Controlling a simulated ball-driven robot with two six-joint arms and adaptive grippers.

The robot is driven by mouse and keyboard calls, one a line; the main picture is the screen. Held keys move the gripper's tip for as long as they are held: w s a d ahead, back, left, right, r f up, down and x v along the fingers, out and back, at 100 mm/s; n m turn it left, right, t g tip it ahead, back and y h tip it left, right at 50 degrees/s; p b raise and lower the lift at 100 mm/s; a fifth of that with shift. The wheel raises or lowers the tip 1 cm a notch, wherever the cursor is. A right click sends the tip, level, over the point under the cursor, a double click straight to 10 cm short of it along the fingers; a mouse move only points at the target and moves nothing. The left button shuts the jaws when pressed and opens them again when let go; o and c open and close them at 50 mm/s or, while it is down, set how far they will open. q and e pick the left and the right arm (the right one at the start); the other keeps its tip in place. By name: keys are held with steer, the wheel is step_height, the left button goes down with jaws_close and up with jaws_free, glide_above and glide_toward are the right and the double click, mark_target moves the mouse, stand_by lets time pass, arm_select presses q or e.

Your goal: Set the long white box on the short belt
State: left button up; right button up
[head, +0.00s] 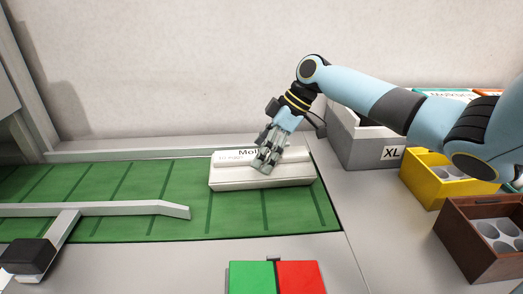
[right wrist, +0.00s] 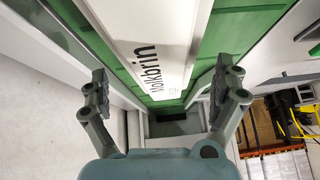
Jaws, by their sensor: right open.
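The long white box (head: 230,180) lies flat on the green short belt (head: 150,180), near the belt's right end. Dark lettering shows on its top, partly covered by my gripper. My right gripper (head: 267,160) is over the middle of the box, pointing down. In the right wrist view the gripper (right wrist: 160,78) has its fingers spread wide, with the white box (right wrist: 155,45) beyond and between them. I cannot tell whether the fingers touch the box. My left gripper is not in view.
A grey guide bar (head: 110,209) crosses the belt at the left. A green and red panel (head: 275,277) is at the front. To the right stand a grey box marked XL (head: 365,145), a yellow crate (head: 430,185) and a brown crate (head: 470,245). The belt left of the box is clear.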

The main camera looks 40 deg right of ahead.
steer(key=v, duration=1.2)
steer(key=shift+f, duration=0.1)
